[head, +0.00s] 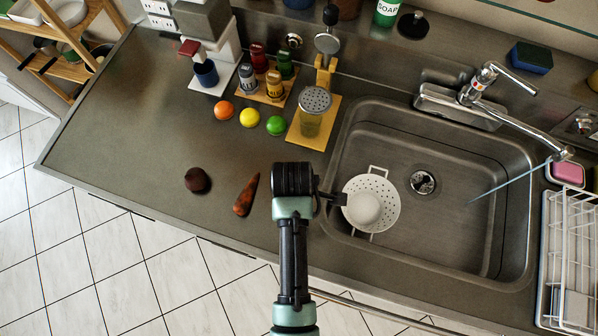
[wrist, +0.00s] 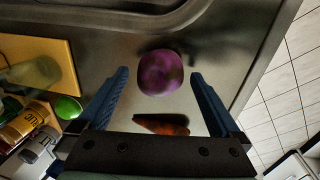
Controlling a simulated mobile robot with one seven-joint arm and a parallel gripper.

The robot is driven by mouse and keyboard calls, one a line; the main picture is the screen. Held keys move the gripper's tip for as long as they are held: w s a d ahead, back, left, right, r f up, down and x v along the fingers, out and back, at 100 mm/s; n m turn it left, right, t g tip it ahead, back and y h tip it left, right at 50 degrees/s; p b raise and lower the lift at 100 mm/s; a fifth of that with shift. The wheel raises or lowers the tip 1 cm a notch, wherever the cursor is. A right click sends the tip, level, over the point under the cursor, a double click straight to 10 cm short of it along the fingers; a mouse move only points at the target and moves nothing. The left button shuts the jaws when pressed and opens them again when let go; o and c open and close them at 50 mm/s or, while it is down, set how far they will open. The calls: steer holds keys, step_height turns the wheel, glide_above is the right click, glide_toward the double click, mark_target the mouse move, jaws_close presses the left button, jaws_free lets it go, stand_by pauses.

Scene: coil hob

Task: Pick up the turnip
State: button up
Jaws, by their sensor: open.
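The turnip (wrist: 160,72), round and purple with darker patches, lies on the grey worktop between the sink edge and the carrot in the wrist view. In the head view I cannot see it; my gripper (head: 294,180) is over that part of the worktop and hides it. In the wrist view my gripper (wrist: 159,74) is open, with one blue finger on each side of the turnip and a gap on both sides. How far the fingertips are above the turnip I cannot tell.
The carrot (head: 246,195) and a dark round vegetable (head: 197,180) lie left of my gripper. The sink (head: 460,160) holds a white strainer (head: 385,190) with a white round thing. Spice jars and coloured balls stand behind.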

steer(key=shift+w+f, duration=0.1)
steer(key=shift+f, duration=0.75)
steer(key=c, duration=1.4)
